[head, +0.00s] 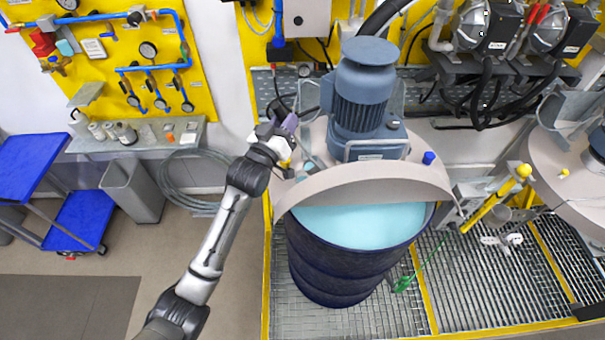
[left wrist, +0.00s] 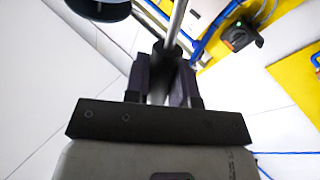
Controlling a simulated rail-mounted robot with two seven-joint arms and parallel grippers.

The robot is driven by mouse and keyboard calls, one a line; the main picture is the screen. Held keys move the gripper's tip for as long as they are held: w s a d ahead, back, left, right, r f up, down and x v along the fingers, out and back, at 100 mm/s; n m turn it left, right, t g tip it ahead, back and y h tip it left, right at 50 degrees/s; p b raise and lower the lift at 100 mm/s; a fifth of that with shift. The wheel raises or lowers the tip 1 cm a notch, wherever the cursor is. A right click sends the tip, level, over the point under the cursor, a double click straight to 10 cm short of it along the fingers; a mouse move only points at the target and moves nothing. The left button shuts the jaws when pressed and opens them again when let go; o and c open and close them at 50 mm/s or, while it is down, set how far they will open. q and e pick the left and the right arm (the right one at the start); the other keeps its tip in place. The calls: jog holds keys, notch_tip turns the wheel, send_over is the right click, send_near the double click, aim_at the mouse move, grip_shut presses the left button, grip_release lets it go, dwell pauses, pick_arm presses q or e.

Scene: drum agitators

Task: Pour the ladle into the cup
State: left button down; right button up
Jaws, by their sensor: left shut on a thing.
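My left gripper (head: 287,128) is raised beside the left edge of the drum cover. In the left wrist view its dark fingers (left wrist: 160,85) are shut on a thin metal rod, which looks like the ladle's handle (left wrist: 178,22). The ladle's bowl cannot be made out in either view, so I cannot tell its tilt or contents. The open blue drum (head: 335,265) below holds light blue liquid (head: 360,219). Small containers (head: 124,132) stand on the left wall shelf; I cannot tell whether one is the cup. My right gripper is not in view.
The grey motor (head: 362,85) and the curved cover (head: 365,183) stand right of my left gripper. A grey bin (head: 132,190) and a blue cart (head: 80,218) are at the left. Floor between bin and drum is mostly clear.

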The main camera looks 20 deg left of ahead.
pick_arm(q)
jog(key=d+m+g+p, duration=0.1)
jog(key=d+m, duration=0.7)
jog(key=d, duration=0.8)
jog(key=shift+f+m+g+h, duration=0.3)
jog(key=shift+m+g, duration=0.1)
jog(key=shift+g, duration=0.3)
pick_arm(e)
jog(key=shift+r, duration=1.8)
pick_arm(q)
jog(key=shift+w+d, duration=0.1)
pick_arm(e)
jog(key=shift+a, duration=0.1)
